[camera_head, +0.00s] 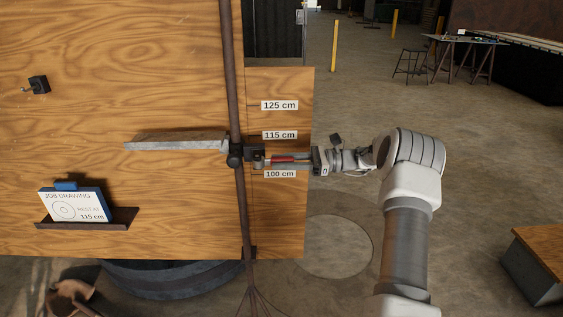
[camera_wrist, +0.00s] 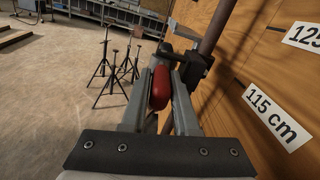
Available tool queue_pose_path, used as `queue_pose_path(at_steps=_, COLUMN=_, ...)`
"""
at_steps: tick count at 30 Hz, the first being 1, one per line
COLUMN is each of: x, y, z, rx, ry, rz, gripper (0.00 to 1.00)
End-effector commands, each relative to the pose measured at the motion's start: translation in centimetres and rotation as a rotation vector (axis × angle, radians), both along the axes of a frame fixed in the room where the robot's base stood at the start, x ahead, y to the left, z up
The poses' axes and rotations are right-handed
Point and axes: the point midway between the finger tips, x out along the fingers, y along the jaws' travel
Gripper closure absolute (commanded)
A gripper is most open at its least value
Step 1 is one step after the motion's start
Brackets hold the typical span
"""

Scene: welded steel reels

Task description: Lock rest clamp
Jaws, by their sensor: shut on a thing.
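The rest clamp (camera_head: 236,155) is a dark block around a vertical brown pole (camera_head: 241,200) in front of a plywood board. A grey flat rest arm (camera_head: 180,142) reaches left from it, a little below the 115 cm label. My gripper (camera_head: 270,160) comes from the right and is shut on a red handle (camera_head: 284,159) beside the clamp. In the wrist view the red handle (camera_wrist: 160,88) sits between my two fingers, with the dark clamp (camera_wrist: 190,66) just beyond. Whether the clamp is tight cannot be told.
The plywood board (camera_head: 120,100) stands close behind the pole, with 125, 115 and 100 cm labels. A job drawing card (camera_head: 75,205) reading "REST AT 115 cm" sits on a small shelf. Tripod stands (camera_wrist: 122,65) stand beyond in the wrist view.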

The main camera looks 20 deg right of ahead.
Motion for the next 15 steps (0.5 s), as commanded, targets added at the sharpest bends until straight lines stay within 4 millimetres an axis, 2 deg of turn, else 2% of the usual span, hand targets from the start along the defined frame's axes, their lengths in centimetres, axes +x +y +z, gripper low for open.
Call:
queue_pose_path(at_steps=11, x=0.12, y=-0.01, z=0.44, rx=0.003, ry=-0.008, rz=-0.001, gripper=1.0)
queue_pose_path(at_steps=12, x=0.12, y=0.0, z=0.44, rx=0.004, ry=-0.009, rz=-0.001, gripper=0.66)
queue_pose_path(at_steps=15, x=0.09, y=-0.01, z=0.35, rx=0.002, ry=-0.007, rz=-0.001, gripper=0.48)
